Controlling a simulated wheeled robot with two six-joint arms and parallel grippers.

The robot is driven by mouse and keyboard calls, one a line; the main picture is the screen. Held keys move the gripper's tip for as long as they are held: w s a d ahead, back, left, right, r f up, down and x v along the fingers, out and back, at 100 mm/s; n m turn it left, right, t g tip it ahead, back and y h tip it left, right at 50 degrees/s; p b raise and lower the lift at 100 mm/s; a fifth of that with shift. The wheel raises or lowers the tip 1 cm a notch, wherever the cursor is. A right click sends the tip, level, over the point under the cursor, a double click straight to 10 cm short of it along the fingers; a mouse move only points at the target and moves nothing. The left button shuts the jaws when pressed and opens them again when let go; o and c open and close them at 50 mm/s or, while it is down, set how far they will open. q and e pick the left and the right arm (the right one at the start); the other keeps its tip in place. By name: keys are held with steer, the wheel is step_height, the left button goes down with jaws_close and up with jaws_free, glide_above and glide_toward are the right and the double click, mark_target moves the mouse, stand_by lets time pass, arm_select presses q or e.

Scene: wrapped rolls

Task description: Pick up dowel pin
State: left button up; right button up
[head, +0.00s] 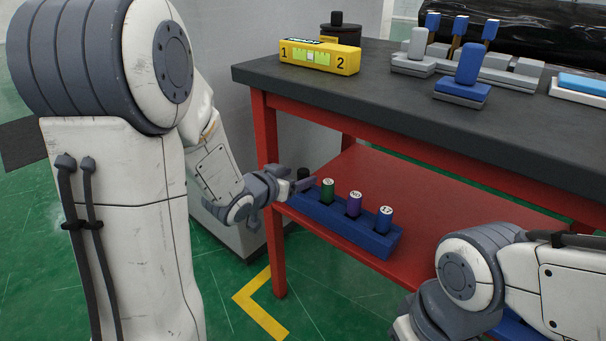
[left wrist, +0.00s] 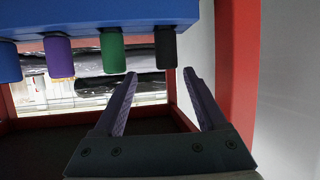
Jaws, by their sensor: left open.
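A blue holder block (head: 340,222) on the red lower shelf carries a row of upright dowel pins. They are a black pin (head: 303,173), a green pin (head: 327,190), a purple pin (head: 354,204) and a blue pin (head: 384,219). My left gripper (head: 304,184) is at the block's left end, beside the black pin, which it partly hides. In the left wrist view the scene appears upside down. There my left gripper (left wrist: 160,77) is open and empty, and the black pin (left wrist: 166,50) lies in line with the gap between its fingertips. My right gripper is out of view.
A red table leg (head: 270,190) stands close to my left gripper. The dark tabletop (head: 400,95) overhangs the shelf and bears a yellow box (head: 318,57) and blue and grey blocks. The red shelf (head: 440,210) is bare beside the holder.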

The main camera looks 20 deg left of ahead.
mark_target(303, 176)
arm_select(q)
steer(key=p, duration=0.4)
steer(key=shift+w+f+p, duration=0.2)
steer(key=shift+w+p, duration=0.1)
steer(key=shift+w, duration=0.1)
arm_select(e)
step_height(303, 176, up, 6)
arm_select(q)
steer(key=shift+w+d+f+b, duration=0.1)
steer(key=shift+w+f+b, duration=0.75)
steer(key=shift+w, duration=0.2)
steer(key=x, duration=0.1)
steer(key=b+x, duration=0.1)
steer(key=x, duration=0.1)
steer(key=b+x, duration=0.1)
steer(key=shift+w+a+f, duration=0.2)
steer(key=shift+a+f, duration=0.15)
steer(key=shift+w+d, duration=0.1)
steer(key=shift+w, duration=0.35)
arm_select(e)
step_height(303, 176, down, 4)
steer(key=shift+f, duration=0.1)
arm_select(q)
jaws_close()
